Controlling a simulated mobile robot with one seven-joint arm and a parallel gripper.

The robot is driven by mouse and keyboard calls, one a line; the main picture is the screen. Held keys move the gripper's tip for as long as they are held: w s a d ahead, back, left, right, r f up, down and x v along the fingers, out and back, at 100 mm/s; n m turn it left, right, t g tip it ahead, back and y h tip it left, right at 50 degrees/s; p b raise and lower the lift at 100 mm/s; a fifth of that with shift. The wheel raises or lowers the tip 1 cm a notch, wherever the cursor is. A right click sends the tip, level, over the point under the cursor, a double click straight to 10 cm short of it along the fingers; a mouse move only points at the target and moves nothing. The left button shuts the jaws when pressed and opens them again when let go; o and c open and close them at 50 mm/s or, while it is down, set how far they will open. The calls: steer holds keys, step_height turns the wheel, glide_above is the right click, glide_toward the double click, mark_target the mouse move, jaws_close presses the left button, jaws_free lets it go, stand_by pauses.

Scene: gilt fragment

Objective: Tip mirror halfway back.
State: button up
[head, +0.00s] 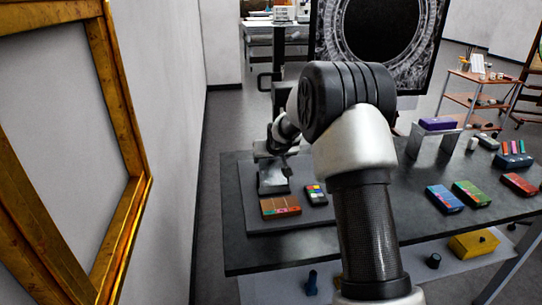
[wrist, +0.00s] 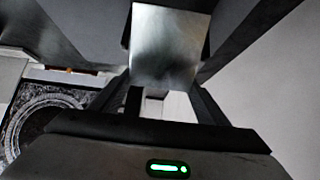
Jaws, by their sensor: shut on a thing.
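A silvery flat plate, which looks like the mirror (head: 273,182), stands on the dark board on the table, left of my arm in the head view. In the wrist view the mirror (wrist: 165,45) is a bright square panel directly ahead, within a dark surround. My gripper (head: 276,151) is at its top in the head view, partly blurred by small size. In the wrist view my gripper (wrist: 160,96) has dark fingers on both sides of the panel's lower part, shut on it. The exact contact and the mirror's tilt are hard to tell.
On the board (head: 240,200) lie a brown case (head: 280,207) and a colour palette (head: 316,194). Colourful boxes (head: 445,198) lie at right. A gilt frame (head: 125,200) stands close at left. A large dark round picture (head: 385,35) stands behind the table.

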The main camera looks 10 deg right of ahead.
steer(key=o, duration=1)
steer(key=shift+o, duration=0.2)
steer(key=shift+r, duration=0.1)
steer(key=v, duration=1.7)
steer(key=shift+s+p, duration=0.2)
steer(key=shift+p, duration=0.1)
steer(key=shift+r, duration=0.15)
